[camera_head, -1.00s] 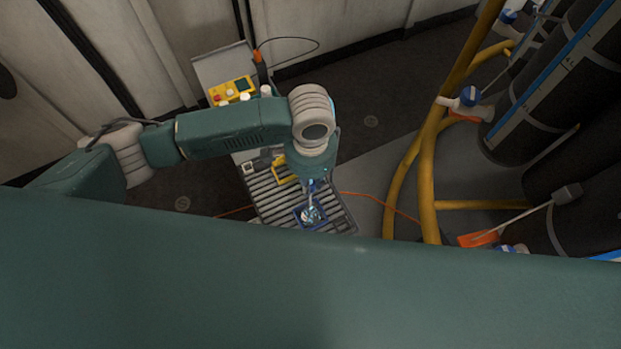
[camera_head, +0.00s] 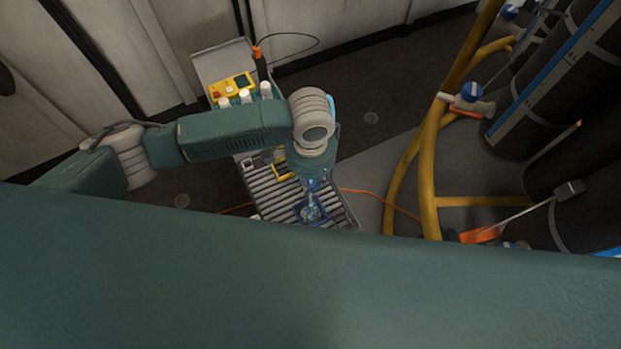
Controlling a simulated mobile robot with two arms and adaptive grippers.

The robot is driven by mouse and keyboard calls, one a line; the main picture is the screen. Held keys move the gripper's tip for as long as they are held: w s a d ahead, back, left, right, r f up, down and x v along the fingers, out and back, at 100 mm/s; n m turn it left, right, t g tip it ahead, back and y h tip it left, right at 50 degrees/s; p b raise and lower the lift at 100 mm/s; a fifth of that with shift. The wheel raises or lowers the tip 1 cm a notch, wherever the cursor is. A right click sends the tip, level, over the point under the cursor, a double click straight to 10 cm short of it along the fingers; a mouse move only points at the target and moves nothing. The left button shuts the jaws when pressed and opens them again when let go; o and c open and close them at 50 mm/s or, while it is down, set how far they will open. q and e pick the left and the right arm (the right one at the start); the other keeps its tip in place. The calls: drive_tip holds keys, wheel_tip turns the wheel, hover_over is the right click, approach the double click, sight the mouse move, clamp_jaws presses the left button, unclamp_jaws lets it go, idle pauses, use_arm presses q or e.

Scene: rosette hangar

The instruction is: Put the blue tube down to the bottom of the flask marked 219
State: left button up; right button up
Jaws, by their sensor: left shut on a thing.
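My left gripper (camera_head: 311,196) points down over a small blue tray (camera_head: 324,219) on a roller table. It is shut on a small pale-blue thing (camera_head: 311,212) in or just above the tray. I cannot tell whether this is the blue tube, or whether it touches the tray. Large dark cylinders (camera_head: 530,108) with blue and white marked strips stand at the right. I can read no 219 on any of them, so I cannot tell which flask is meant. My right gripper is not in view.
The roller table (camera_head: 268,197) carries a yellow-framed item (camera_head: 282,170) and, at its far end, a yellow control box (camera_head: 231,87) beside several white-capped bottles. Yellow pipes (camera_head: 428,180) stand between table and cylinders. An orange cable (camera_head: 365,193) crosses the floor. My teal body hides the foreground.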

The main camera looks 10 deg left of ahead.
use_arm(q)
drive_tip(key=shift+f+b, duration=0.5)
drive_tip(key=shift+f, duration=1.5)
drive_tip(key=shift+f+b, duration=0.7)
drive_tip(key=shift+f, duration=1.55)
drive_tip(key=o, duration=1.5)
drive_tip(key=shift+o, duration=0.2)
drive_tip(key=shift+r+p, duration=0.15)
drive_tip(key=shift+p, duration=0.2)
